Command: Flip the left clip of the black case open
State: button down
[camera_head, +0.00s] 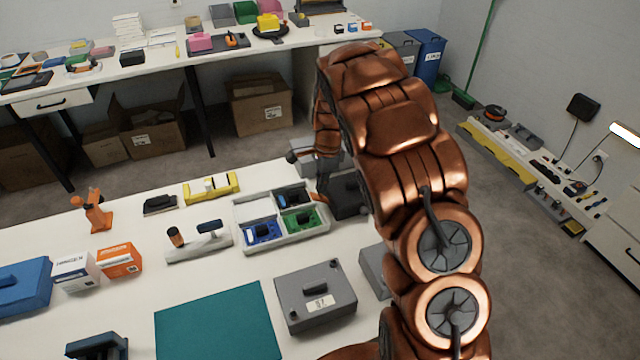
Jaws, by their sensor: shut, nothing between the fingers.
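A black case (347,208) lies on the white table, just right of the compartment tray. My copper arm covers its right side, and its clips cannot be made out at this size. My gripper (322,196) points down at the left edge of the black case, beside the tray's right end. It is dark, small and partly lost against the case; it looks shut, with nothing held. I cannot tell whether it touches the case.
A white tray (239,213) holds blue, green and dark parts close to my gripper. A grey box (318,293) and teal mat (217,326) lie in front. A grey block (315,157) stands behind. My arm hides the table's right part.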

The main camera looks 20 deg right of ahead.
aim_at(324, 199)
jog(key=shift+d, duration=0.1)
jog(key=shift+d+f, duration=0.35)
jog(key=shift+d, duration=0.25)
jog(key=shift+r, duration=0.1)
notch_tip(324, 199, up, 10)
jog(key=p, duration=0.2)
jog(key=shift+a, duration=0.45)
jog(key=shift+s, duration=0.1)
